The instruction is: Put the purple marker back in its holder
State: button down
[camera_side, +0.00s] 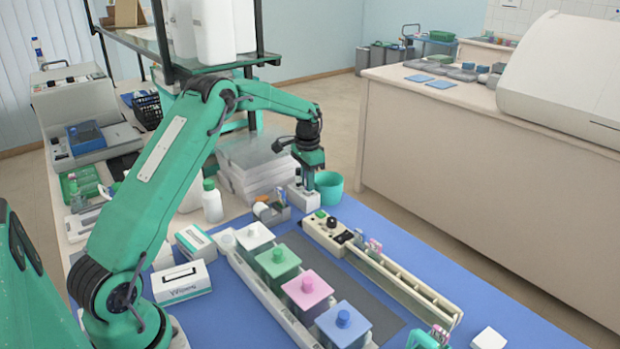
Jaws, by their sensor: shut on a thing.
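My gripper (309,180) points down at the far end of the blue mat, shut on a slim thing that I take to be the purple marker. The marker is mostly hidden by the fingers, and its colour is too small to make out. A small white block (303,198), which looks like the marker holder, stands directly below the fingertips. I cannot tell whether the marker is inside a hole of the holder or just above it.
A teal cup (329,187) stands close to the right of the gripper. A grey tape dispenser (270,212) is at the left. Nearer are a long cream rack (405,285) and several lidded staining jars (307,290). A white bottle (212,203) stands farther left.

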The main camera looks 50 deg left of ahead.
jog(key=shift+f, duration=0.4)
dwell(0.7)
jog(key=c, duration=1.3)
grip_release()
jog(key=shift+r, duration=3.95)
